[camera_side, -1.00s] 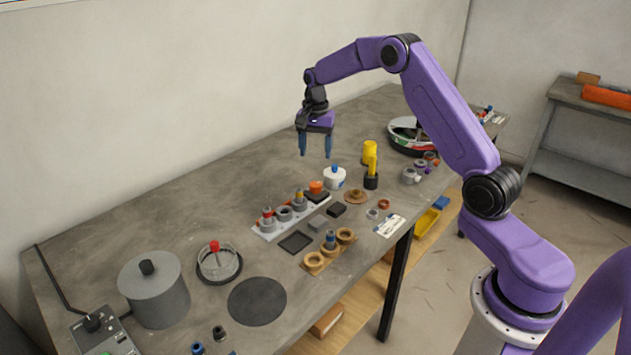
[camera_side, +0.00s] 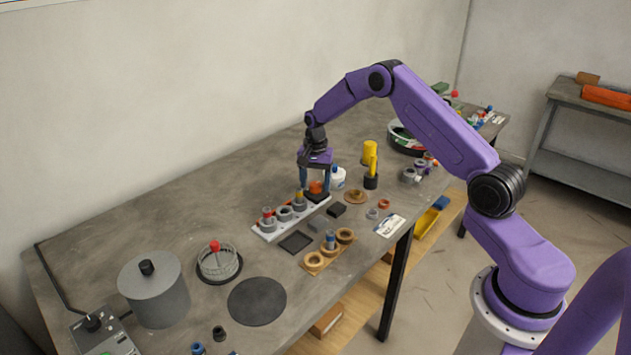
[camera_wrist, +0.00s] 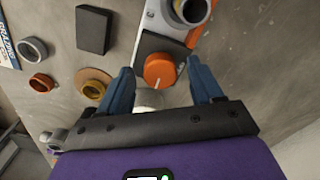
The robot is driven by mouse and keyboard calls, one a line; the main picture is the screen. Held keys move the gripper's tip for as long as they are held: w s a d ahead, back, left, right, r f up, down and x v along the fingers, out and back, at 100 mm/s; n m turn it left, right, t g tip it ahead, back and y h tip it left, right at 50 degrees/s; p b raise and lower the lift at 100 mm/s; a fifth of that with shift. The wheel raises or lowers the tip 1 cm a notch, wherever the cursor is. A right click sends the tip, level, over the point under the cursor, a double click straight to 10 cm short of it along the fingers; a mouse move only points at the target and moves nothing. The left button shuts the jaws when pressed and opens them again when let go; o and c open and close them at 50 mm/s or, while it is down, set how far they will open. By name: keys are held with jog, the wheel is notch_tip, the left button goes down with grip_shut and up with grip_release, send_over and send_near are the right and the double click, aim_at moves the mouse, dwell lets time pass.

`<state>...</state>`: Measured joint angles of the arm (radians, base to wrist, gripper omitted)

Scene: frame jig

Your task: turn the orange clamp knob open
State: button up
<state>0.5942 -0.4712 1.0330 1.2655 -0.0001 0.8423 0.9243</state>
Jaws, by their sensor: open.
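The orange clamp knob (camera_side: 316,187) sits on a dark block at the far right end of the white jig strip (camera_side: 268,235). In the wrist view the knob (camera_wrist: 159,70) is round, with a white line on its top near the edge. My gripper (camera_side: 315,190) is open and points down over the knob. In the wrist view its blue fingers (camera_wrist: 163,88) stand apart on either side of the knob, with gaps between. I cannot tell whether the fingertips reach down to the knob's height.
A white jar (camera_side: 338,178) is close behind my gripper. A black block (camera_side: 337,210) and a wooden ring (camera_side: 355,196) lie to the right.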

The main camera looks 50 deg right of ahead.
jog(key=c, duration=1.1)
jog(key=shift+o, duration=0.2)
jog(key=shift+n, duration=0.4)
jog(key=n, duration=0.8)
jog(key=shift+n, duration=0.3)
jog(key=n, duration=0.4)
jog(key=shift+d+n, duration=0.1)
jog(key=shift+n, duration=2.1)
